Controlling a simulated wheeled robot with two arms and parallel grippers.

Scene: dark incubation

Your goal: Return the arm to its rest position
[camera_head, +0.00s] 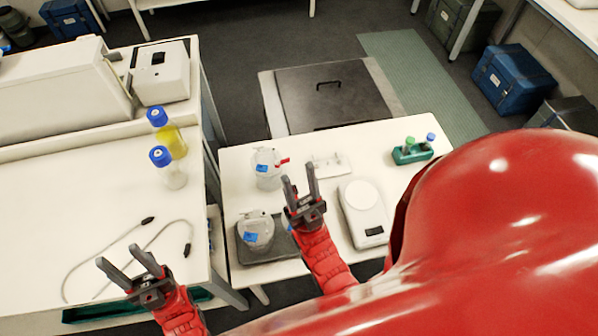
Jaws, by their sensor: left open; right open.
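My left gripper (130,268) is at the lower left, over the white bench (60,200) beside a grey cable. Its two fingers are spread and nothing is between them. My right gripper (300,183) is above the smaller white table (232,178), between the jars and the scale in the picture. Its fingers are apart and empty. Both red forearms come up from the lower edge. A large red shape (490,210), which looks like part of my own body, fills the lower right and hides part of the table.
Two blue-capped bottles (175,138) stand on the left bench near a white device (160,70). The small table holds clear jars (267,182), a dark tray (285,246), a scale (362,200) and a green rack (412,156). A dark-lidded box (330,105) stands behind it.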

